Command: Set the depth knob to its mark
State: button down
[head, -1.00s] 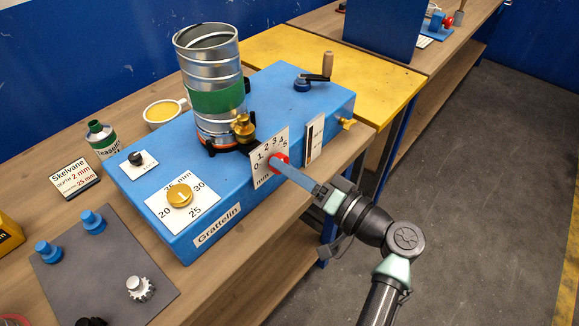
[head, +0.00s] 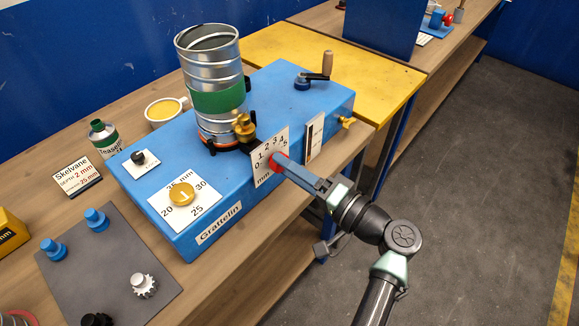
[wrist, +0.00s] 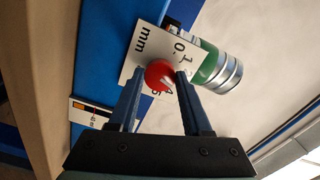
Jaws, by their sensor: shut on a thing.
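The red depth knob (head: 279,159) sits on a white dial plate (head: 262,176) numbered 0 to 5 with "mm", on the front of the blue machine. In the wrist view the red knob (wrist: 158,74) shows a pale mark on its face; the value it points at is too blurred to read. The dial plate (wrist: 144,43) is partly covered by the knob and fingers. My gripper (head: 284,161) reaches in from the right and is shut on the knob, with one finger on each side. A card (head: 76,175) reads "Skelvane, depth 2 mm" and a 25 mm value.
The blue machine (head: 285,105) carries a metal duct (head: 213,70) with a green band, a crank (head: 317,77) and a yellow knob (head: 182,194) on a 20–35 mm plate. A vertical scale (head: 314,138) is right of the dial. The floor in front is clear.

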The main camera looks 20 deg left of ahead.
jog(key=shift+c, duration=1.7)
grip_release()
jog(key=b+v, duration=0.2)
jog(key=v, duration=1.1)
